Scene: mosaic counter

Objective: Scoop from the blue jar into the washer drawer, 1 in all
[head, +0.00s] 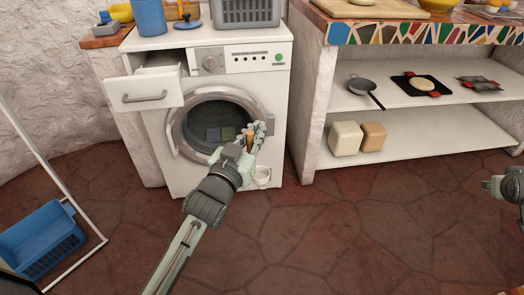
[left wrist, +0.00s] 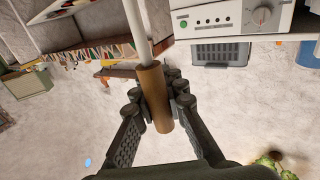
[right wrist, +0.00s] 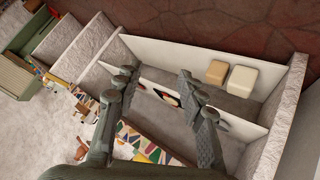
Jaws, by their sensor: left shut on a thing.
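The blue jar (head: 150,17) stands on top of the white washer (head: 240,50), at its left. The washer drawer (head: 146,88) at the upper left is pulled out; its inside is mostly hidden. My left gripper (head: 251,138) is in front of the round washer door and shut on a scoop. The scoop's brown handle (left wrist: 153,95) and pale shaft show in the left wrist view. Its white cup (head: 262,176) hangs low in the head view; what it holds I cannot tell. My right gripper (right wrist: 157,85) is open and empty, at the right edge of the head view.
A grey basket (head: 246,12) stands on the washer, right of the jar. A shelf unit (head: 420,100) with a pan (head: 366,88) and two canisters (head: 345,138) stands at right. A blue crate (head: 45,240) is at lower left. The middle floor is clear.

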